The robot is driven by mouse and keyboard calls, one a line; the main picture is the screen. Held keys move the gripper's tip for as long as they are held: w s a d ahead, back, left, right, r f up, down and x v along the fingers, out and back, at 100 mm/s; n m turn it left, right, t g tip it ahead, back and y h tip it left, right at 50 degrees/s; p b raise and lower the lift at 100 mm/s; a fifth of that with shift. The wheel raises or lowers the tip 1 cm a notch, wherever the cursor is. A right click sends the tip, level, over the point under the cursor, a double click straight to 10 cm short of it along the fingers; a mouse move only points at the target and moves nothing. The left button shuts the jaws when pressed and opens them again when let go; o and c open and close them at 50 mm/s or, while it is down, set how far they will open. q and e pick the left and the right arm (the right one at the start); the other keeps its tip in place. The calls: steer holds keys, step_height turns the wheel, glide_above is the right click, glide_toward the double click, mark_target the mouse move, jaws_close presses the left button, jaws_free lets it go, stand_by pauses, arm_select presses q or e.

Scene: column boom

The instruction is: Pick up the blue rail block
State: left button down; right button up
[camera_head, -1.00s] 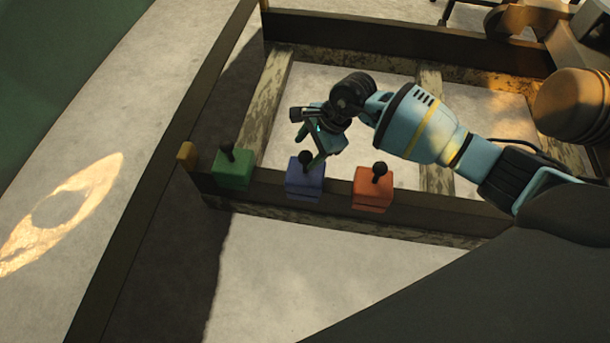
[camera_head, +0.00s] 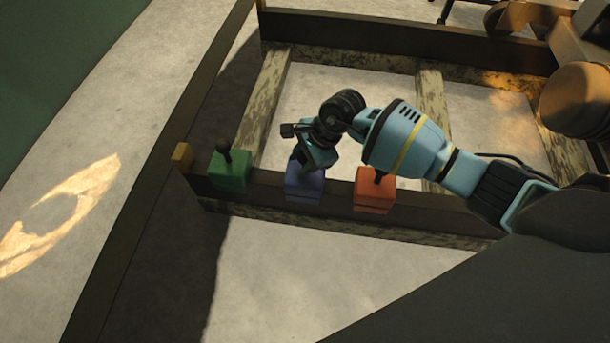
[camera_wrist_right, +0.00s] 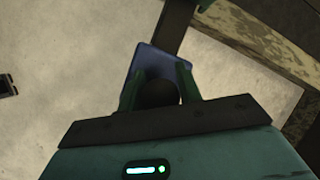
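The blue rail block (camera_head: 303,186) sits on the dark front rail between the green and orange blocks. In the right wrist view the blue block (camera_wrist_right: 160,62) lies straight ahead, its dark round knob (camera_wrist_right: 158,94) between my fingers. My right gripper (camera_head: 305,168) is over the top of the block from above, hiding the knob in the head view. Its green fingers (camera_wrist_right: 158,88) stand apart on either side of the knob, with little gap; whether they touch it cannot be told. My left gripper is not in view.
A green block (camera_head: 230,172) with a knob stands on the rail to the left. An orange block (camera_head: 374,192) stands to the right, close under my right arm. The dark rail (camera_head: 440,201) and weathered beams form a frame over a pale floor.

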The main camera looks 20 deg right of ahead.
jaws_close()
stand_by(0.8)
steer(key=shift+r, duration=0.1)
